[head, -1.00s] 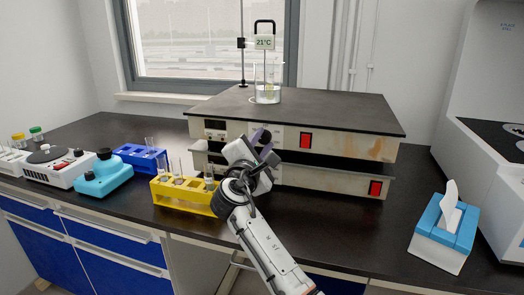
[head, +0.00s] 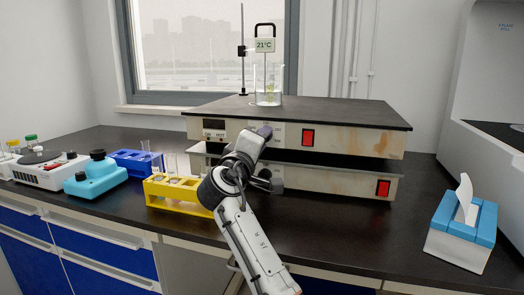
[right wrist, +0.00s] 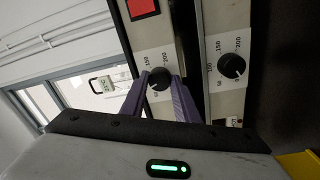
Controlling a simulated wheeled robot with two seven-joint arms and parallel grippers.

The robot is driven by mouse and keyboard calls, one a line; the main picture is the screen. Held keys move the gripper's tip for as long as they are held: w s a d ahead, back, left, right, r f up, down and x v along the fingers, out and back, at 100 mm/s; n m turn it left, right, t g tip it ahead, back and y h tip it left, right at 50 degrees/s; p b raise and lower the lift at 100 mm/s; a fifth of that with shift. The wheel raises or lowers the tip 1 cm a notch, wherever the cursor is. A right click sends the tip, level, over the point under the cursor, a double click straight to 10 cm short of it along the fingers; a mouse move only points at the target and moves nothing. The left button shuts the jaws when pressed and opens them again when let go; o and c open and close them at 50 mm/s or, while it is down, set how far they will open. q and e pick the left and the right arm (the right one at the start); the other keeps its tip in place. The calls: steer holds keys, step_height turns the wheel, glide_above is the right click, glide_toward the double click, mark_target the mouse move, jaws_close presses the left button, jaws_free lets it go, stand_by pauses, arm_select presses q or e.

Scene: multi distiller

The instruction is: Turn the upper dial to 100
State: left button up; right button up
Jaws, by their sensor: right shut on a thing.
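Two stacked hot plates stand on the dark bench, the upper unit (head: 345,138) above the lower unit (head: 330,178). In the right wrist view, which is turned sideways, the black upper dial (right wrist: 160,79) sits between the purple fingers of my right gripper (right wrist: 158,92), shut on it. Scale marks 150 and 200 show beside it; its pointer is unclear. The lower dial (right wrist: 232,66) is free, to the right there. In the head view my right gripper (head: 264,132) is at the upper unit's front and hides the upper dial. My left gripper is out of view.
A beaker (head: 268,88) with a thermometer display reading 21°C (head: 264,45) stands on the upper unit. A red switch (head: 308,137) is right of the gripper. A yellow tube rack (head: 180,193) is left of my arm; a tissue box (head: 462,232) stands right, past clear bench.

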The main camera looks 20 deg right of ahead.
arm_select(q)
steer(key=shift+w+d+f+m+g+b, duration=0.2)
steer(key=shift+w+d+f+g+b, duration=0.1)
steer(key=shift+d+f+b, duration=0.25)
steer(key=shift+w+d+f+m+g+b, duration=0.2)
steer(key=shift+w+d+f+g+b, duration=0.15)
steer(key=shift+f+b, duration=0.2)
arm_select(e)
steer(key=shift+f+m, duration=0.1)
steer(key=shift+m, duration=2)
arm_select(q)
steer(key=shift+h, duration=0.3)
arm_select(e)
steer(key=o, duration=1)
steer(key=shift+o, duration=0.2)
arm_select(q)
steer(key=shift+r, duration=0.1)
